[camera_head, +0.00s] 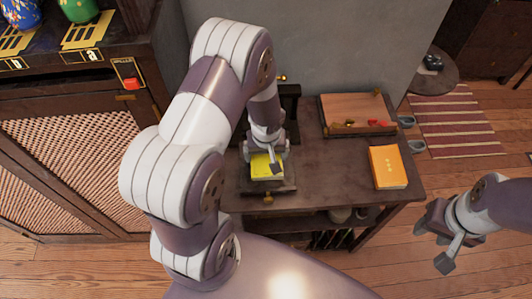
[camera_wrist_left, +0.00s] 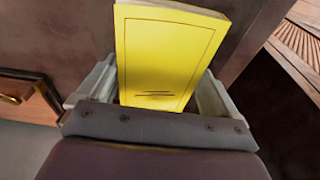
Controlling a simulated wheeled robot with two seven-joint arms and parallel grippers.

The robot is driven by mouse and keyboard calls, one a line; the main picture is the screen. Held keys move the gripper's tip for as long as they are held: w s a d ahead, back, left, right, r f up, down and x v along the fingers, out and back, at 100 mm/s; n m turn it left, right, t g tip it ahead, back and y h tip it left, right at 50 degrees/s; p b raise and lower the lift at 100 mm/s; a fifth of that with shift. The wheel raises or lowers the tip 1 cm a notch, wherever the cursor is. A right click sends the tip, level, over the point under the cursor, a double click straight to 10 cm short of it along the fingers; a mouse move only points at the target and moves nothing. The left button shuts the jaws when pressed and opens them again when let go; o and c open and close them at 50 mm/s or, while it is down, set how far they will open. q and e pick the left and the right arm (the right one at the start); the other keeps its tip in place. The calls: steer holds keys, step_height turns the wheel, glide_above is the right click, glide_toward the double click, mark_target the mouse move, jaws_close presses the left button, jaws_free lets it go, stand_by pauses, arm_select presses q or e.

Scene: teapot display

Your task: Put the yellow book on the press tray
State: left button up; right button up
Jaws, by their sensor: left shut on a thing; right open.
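The yellow book (camera_head: 262,170) is in my left gripper (camera_head: 266,156), over the dark press tray (camera_head: 284,189) at the left of the table. In the left wrist view the yellow book (camera_wrist_left: 168,60) stands out between the two fingers of the left gripper (camera_wrist_left: 158,78), which are shut on it. I cannot tell whether the book touches the tray. My left arm and gripper hide part of the press and the book's far end. My right gripper (camera_head: 433,245) is open and empty, off the table's right side.
An orange book (camera_head: 388,167) lies on the right of the dark table (camera_head: 335,180). A wooden tray (camera_head: 352,108) with small red and brass items sits at the back. A cabinet (camera_head: 75,160) stands at the left. Table space between press and orange book is clear.

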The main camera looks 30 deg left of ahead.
mark_target(266, 163)
arm_select(q)
steer(key=shift+s, duration=0.1)
steer(key=o, duration=0.8)
steer(key=shift+r, duration=0.1)
step_height(266, 163, up, 12)
steer(key=s+d+p, duration=0.1)
steer(key=s+p, duration=0.1)
steer(key=s+d+r+m, duration=0.1)
steer(key=s+m, duration=0.1)
steer(key=s+d+r+m, duration=0.2)
steer(key=s+d+r+m+h, duration=0.1)
steer(key=s+m, duration=0.1)
steer(key=s, duration=0.1)
steer(key=shift+d+r, duration=0.2)
steer(key=shift+r, duration=0.1)
